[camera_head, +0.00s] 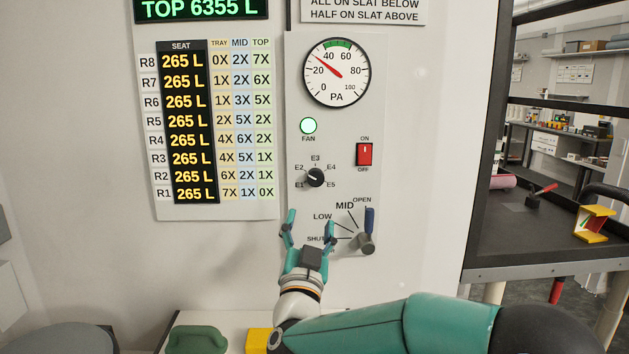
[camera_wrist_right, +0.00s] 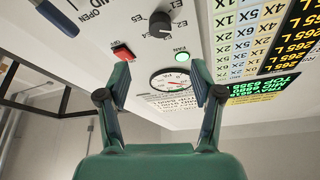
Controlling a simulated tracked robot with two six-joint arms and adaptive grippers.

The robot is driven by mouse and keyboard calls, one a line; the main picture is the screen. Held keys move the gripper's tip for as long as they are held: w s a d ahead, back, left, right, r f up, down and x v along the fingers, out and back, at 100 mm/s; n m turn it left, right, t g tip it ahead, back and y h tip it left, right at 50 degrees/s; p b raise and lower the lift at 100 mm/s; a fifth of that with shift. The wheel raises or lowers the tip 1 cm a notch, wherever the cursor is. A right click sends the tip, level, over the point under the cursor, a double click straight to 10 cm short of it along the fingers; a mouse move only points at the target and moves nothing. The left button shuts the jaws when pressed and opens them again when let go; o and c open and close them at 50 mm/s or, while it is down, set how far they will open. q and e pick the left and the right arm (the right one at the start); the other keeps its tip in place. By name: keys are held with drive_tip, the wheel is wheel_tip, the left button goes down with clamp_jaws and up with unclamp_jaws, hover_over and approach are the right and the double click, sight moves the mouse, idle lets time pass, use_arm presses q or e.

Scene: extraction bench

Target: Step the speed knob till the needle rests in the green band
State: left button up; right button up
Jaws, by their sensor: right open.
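The black speed knob (camera_head: 316,177) sits on the white panel among marks E1 to E5; its exact setting is too small to read surely. It also shows in the right wrist view (camera_wrist_right: 160,24). The round PA gauge (camera_head: 337,85) is above it, and its red needle (camera_head: 327,66) points between 20 and 40, left of the green band (camera_head: 338,44) at the top. My right gripper (camera_head: 309,221) is open and empty, fingers upward, below the knob in the head view. In the wrist view its fingers (camera_wrist_right: 160,84) stand apart, with the gauge showing between them. My left gripper is not seen.
The FAN lamp (camera_head: 308,126) is lit. A red rocker switch (camera_head: 364,154) is right of the knob. A blue-handled damper lever (camera_head: 369,220) stands close right of my gripper. A seat chart (camera_head: 183,120) hangs at left; a dark bench (camera_head: 540,235) is at right.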

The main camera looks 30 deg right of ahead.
sight(315, 180)
drive_tip(key=p+x, duration=0.4)
drive_tip(key=x, duration=0.9)
drive_tip(key=shift+w+d+r+p, duration=0.1)
drive_tip(key=shift+w+p, duration=0.05)
drive_tip(key=shift+p, duration=0.25)
drive_tip(key=c, duration=1.1)
drive_tip(key=shift+c, duration=0.2)
